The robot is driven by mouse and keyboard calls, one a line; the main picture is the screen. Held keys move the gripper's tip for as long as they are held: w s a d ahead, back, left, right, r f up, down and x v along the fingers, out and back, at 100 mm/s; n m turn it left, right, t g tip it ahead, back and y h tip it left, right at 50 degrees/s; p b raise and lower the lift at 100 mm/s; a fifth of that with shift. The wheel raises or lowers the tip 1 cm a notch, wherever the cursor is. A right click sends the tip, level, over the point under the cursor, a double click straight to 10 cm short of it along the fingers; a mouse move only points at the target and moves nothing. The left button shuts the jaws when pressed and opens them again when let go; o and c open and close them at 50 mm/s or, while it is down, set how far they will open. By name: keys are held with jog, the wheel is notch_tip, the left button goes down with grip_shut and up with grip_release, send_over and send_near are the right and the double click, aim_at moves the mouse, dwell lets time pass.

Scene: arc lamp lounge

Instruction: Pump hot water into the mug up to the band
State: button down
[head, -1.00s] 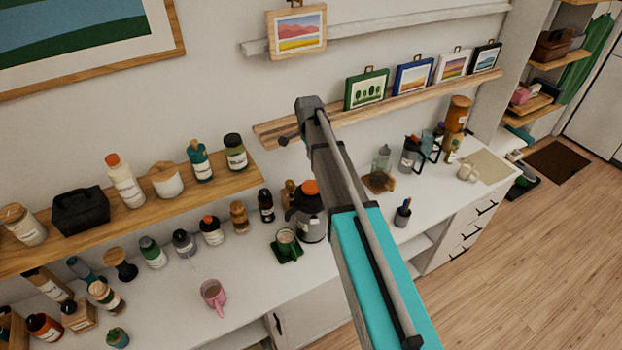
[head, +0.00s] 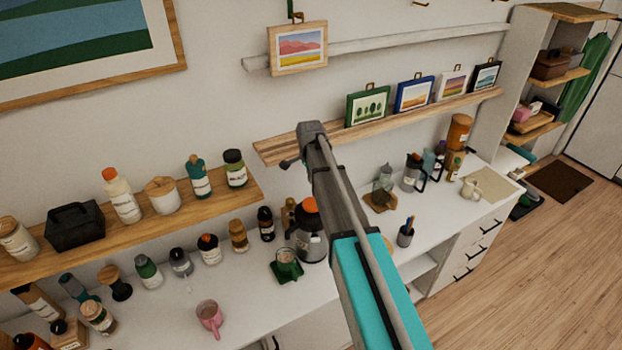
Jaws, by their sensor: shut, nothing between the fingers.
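A pump flask with a steel body (head: 313,246) and an orange top (head: 306,205) stands upright on the white counter, partly behind my arm. The mug's opening shows something pale inside, but the level and any band are too small to make out. My arm reaches from the lower right up to a grey joint above the flask. My gripper is not visible; the arm hides what lies behind it.
A pink mug (head: 209,317) stands at the counter's front left. Several bottles and jars line the counter's back and the wooden shelf (head: 228,192) above. A pen cup (head: 405,235), a glass jar (head: 384,180) and a cream mug (head: 471,188) stand to the right.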

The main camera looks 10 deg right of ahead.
aim_at(312, 204)
jog(key=shift+w+d+f+b, duration=0.1)
jog(key=shift+w+f+b, duration=0.05)
jog(key=shift+f+b, duration=2.5)
jog(key=shift+w+d+f+b, duration=0.1)
jog(key=shift+f+b, duration=2.35)
jog(key=shift+f, duration=0.3)
jog(key=shift+f+b, duration=1)
jog(key=shift+s, duration=0.15)
jog(key=shift+r, duration=0.2)
notch_tip(312, 204, up, 14)
jog(key=p, duration=1.4)
jog(key=shift+s+a+f, duration=0.15)
jog(key=shift+s+a, duration=0.1)
